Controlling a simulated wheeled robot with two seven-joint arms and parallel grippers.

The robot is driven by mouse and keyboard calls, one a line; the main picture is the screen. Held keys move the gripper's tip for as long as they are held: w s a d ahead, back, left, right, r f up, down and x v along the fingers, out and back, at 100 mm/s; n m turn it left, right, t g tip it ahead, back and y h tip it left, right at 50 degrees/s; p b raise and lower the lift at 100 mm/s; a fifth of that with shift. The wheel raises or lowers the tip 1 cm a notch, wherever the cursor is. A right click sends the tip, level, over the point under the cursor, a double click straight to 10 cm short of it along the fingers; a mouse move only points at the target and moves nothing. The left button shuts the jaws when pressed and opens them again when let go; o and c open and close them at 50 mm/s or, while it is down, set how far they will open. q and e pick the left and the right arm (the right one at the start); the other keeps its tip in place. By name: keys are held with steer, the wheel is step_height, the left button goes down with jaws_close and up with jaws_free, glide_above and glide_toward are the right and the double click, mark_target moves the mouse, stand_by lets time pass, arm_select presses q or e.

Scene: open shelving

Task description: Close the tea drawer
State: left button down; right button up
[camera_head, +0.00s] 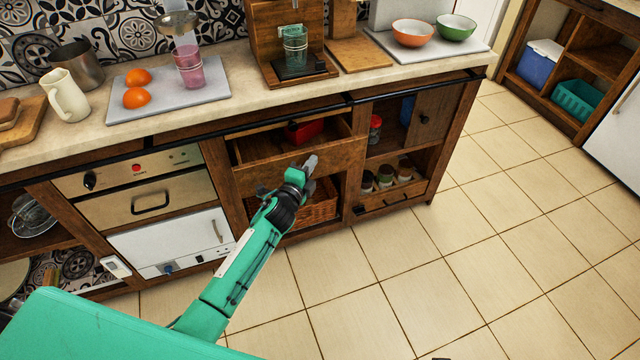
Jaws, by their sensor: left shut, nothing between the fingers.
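The wooden drawer (258,172) under the counter is pulled out, and its open top shows. A red box (306,130) lies inside it toward the back. My left gripper (311,162) is shut and empty. It is at the drawer's front panel, over its right part in the picture. I cannot tell whether the fingertips touch the panel. The gripper and wrist hide part of the panel's lower edge.
A wicker basket (318,208) sits below the drawer. Open shelves with jars (386,175) stand to the right, and an oven (140,192) to the left. The counter above holds a coffee machine (268,32). The tiled floor (420,280) in front is clear.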

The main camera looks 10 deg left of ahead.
arm_select(q)
steer(key=w+a, duration=0.2)
steer(key=w, duration=0.1)
steer(key=w+a+b, duration=0.1)
steer(key=w+a, duration=0.1)
steer(key=w, duration=0.1)
steer(key=w+a+b, duration=0.1)
steer(key=w+a, duration=0.1)
steer(key=w, duration=0.1)
steer(key=shift+f, duration=0.1)
steer(key=shift+w+a+b, duration=0.4)
steer(key=shift+w, duration=0.05)
steer(key=shift+w+a+r, duration=0.1)
steer(key=shift+a+r, duration=0.05)
steer(key=shift+r, duration=0.1)
arm_select(e)
step_height(320, 180, up, 8)
steer(key=t, duration=0.1)
steer(key=shift+s+d+f, duration=0.15)
steer(key=shift+s+f, duration=0.05)
